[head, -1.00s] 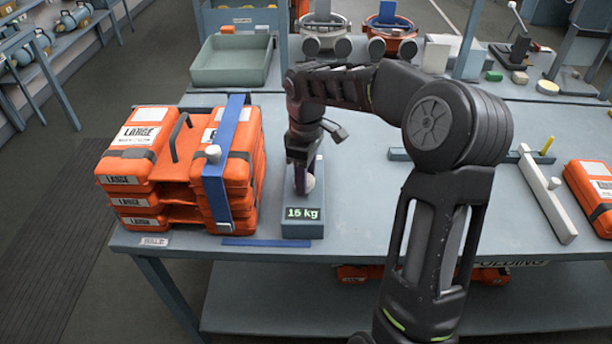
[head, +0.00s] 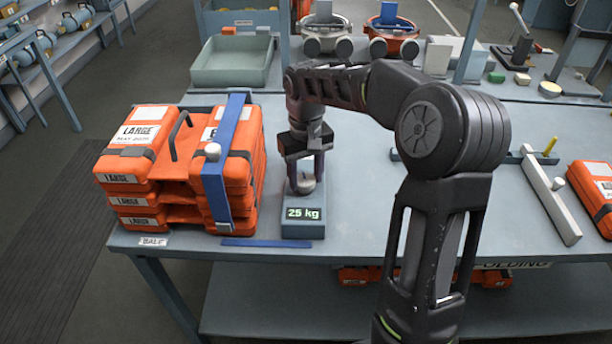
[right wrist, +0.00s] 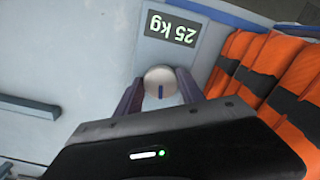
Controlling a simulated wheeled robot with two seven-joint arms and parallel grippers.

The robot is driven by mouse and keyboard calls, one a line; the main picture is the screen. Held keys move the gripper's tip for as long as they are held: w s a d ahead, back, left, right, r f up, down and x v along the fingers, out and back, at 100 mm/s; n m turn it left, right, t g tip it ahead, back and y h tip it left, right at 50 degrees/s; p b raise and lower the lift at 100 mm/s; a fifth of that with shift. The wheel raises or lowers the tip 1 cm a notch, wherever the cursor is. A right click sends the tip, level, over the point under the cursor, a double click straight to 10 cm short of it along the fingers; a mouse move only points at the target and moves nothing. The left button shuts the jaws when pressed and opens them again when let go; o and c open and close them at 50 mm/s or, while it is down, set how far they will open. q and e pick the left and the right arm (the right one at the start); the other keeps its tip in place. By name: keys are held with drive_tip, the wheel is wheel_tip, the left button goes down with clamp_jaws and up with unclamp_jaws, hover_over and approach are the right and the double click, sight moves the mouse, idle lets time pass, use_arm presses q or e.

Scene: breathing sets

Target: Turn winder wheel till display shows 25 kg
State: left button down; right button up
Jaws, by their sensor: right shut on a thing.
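The winder (head: 303,230) is a grey box at the front of the bench. Its small display (head: 303,213) reads 25 kg in the head view, and the same figure shows upside down in the right wrist view (right wrist: 171,28). The winder wheel (right wrist: 160,82) is a pale round knob with a dark mark, behind the display. My right gripper (head: 305,185) points down over it. Its two fingers (right wrist: 160,95) are shut on the wheel, one on each side. My left gripper is not in view.
Stacked orange cases (head: 150,180) with a blue strap (head: 214,170) stand close left of the winder. A blue strip (head: 266,243) lies along the front edge. A grey tray (head: 232,62) is at the back. Bare bench lies right of the winder.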

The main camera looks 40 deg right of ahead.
sight(306, 180)
idle(0.3)
drive_tip(key=o, duration=1.4)
drive_tip(key=shift+c, duration=0.2)
wheel_tip(306, 180, up, 8)
drive_tip(key=shift+f, duration=0.1)
